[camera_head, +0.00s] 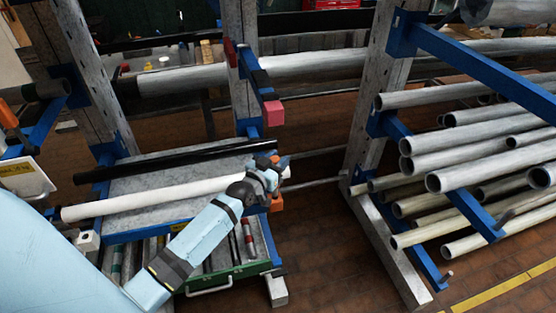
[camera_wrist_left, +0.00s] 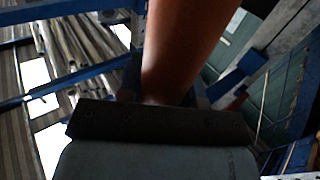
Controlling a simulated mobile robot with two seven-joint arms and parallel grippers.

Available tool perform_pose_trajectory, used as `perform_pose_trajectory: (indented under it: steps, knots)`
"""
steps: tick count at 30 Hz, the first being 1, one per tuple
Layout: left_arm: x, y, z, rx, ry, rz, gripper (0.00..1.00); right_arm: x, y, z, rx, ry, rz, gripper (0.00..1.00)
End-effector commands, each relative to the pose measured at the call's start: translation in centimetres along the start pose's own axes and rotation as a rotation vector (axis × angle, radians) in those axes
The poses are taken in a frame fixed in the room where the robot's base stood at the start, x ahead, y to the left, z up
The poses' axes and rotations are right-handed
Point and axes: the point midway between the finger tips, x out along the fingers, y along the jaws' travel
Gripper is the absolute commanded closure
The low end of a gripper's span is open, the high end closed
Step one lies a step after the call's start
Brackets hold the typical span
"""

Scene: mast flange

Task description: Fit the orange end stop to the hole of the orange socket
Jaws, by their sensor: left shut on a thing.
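My left gripper (camera_head: 271,174) is at the front end of the blue rack shelf in the head view, beside the right end of a white tube. It is shut on the orange end stop (camera_wrist_left: 190,42), which rises large and dark orange from the jaws in the left wrist view. In the head view an orange patch (camera_head: 277,203) shows just below the gripper, and a smaller one shows at its upper edge. I cannot tell which patch is the end stop and which is the orange socket. The socket's hole is hidden. My right gripper is out of view.
The white tube (camera_head: 130,200) and a black tube (camera_head: 160,158) lie on the shelf. Above the gripper, a blue arm ends in a pink-red block (camera_head: 273,112). A rack of grey pipes (camera_head: 470,165) stands at the right. Open brown floor (camera_head: 320,245) lies between.

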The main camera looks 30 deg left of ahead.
Motion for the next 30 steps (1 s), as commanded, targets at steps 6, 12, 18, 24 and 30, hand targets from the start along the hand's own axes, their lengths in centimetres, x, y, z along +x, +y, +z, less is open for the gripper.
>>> perform_pose_trajectory:
  steps: [6,12,18,24,30]
  knots:
    - [0.0,0.0,-0.1,0.001,0.0,0.0,0.94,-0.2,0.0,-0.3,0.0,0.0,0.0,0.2]
    - [0.0,0.0,0.0,0.001,0.0,0.0,0.94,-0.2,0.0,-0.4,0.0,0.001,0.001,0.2]
    - [0.0,0.0,0.1,0.001,0.0,0.0,0.94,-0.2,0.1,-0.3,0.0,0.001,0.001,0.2]
    - [0.0,0.0,0.5,0.001,0.0,0.0,0.94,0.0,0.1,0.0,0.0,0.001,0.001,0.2]
    - [0.0,0.0,1.0,0.001,0.0,0.0,0.94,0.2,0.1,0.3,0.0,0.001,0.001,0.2]
